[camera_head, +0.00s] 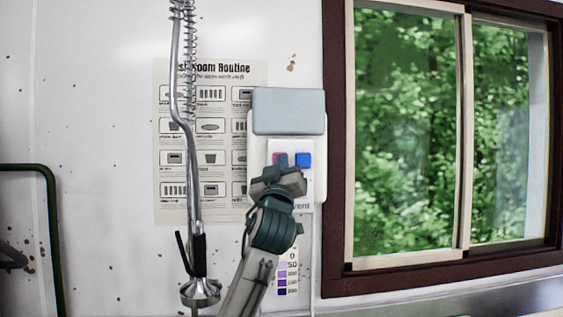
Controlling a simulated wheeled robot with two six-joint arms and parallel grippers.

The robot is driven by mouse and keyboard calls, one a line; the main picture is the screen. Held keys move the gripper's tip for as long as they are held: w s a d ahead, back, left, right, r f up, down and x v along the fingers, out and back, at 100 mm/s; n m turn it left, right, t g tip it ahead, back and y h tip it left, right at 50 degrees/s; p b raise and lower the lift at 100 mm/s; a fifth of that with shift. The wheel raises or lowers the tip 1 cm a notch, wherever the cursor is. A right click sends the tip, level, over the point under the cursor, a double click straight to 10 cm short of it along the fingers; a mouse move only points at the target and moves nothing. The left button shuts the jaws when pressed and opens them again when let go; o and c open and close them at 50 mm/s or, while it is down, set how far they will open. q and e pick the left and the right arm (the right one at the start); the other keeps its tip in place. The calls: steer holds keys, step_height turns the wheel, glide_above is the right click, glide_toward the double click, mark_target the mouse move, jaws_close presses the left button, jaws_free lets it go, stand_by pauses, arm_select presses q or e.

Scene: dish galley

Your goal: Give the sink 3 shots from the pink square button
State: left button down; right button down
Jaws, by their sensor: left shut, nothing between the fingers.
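A white dispenser (260,125) with a grey top panel hangs on the wall in the middle. On its face are the pink square button (280,158), partly covered by my gripper, and a blue square button (304,159). My left gripper (277,170) is shut and empty, its tip at the lower part of the pink button. I cannot tell whether it touches the button. The sink is not clearly visible. My right gripper is not in view.
A spray hose with a metal head (200,290) hangs left of the dispenser, in front of a wall poster (170,213). A window (410,130) is at the right. A dark green rail (50,215) stands at the far left. A colour-patch strip (288,275) is below the dispenser.

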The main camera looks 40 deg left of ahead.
arm_select(q)
steer(key=shift+s+d+f, duration=0.2)
steer(key=shift+s+d, duration=0.4)
steer(key=shift+d, duration=0.25)
steer(key=shift+b, duration=0.4)
steer(key=shift+w+a+r, duration=0.1)
steer(key=shift+w+a, duration=0.05)
steer(key=shift+a, duration=0.15)
